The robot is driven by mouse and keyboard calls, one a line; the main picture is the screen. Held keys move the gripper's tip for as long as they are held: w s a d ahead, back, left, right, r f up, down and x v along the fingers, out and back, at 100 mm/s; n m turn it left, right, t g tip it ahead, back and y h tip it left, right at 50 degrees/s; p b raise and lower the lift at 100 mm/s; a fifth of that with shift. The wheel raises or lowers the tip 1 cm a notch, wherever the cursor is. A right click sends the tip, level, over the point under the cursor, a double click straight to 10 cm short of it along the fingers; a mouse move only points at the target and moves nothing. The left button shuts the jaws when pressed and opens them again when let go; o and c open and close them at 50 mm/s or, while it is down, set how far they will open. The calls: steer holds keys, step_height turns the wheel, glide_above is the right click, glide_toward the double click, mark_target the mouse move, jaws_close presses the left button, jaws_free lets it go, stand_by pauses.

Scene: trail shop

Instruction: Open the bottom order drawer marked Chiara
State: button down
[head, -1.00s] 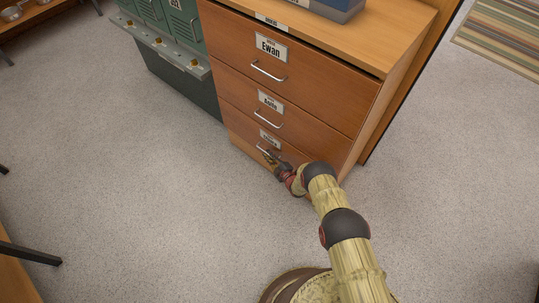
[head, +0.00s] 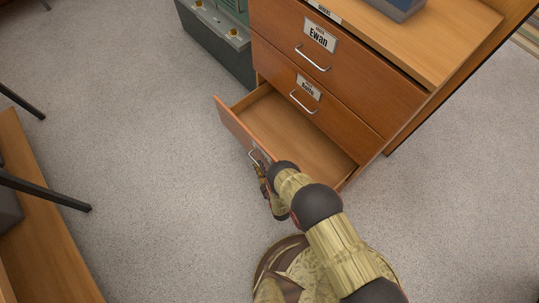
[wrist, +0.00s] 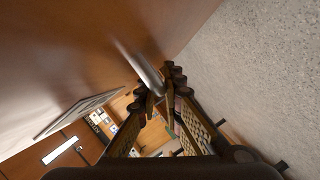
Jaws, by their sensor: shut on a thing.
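The bottom drawer (head: 237,125) of the wooden cabinet is pulled well out, and its empty inside shows in the head view. Its label is partly hidden and I cannot read the name. My gripper (head: 262,172) is at the drawer's front. In the wrist view my gripper (wrist: 162,88) is shut on the silver bar handle (wrist: 142,68) of the drawer. The drawer front (wrist: 80,50) fills the left of that view, with the label plate seen at a steep slant.
Above are the shut drawers marked Ewan (head: 345,65) and a middle one (head: 330,105). A grey-green locker unit (head: 215,40) stands left of the cabinet. A wooden bench (head: 35,220) is at the left. Carpet in front of the drawer is clear.

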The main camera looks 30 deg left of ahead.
steer(key=shift+s+a, duration=0.3)
steer(key=shift+s, duration=0.5)
steer(key=shift+s+a, duration=0.25)
steer(key=shift+s, duration=0.5)
steer(key=shift+s+a, duration=0.3)
steer(key=shift+s, duration=0.5)
steer(key=c, duration=2.2)
jaws_free()
steer(key=v, duration=0.7)
steer(key=shift+s+d, duration=0.1)
steer(key=shift+s, duration=0.05)
steer(key=shift+d, duration=0.1)
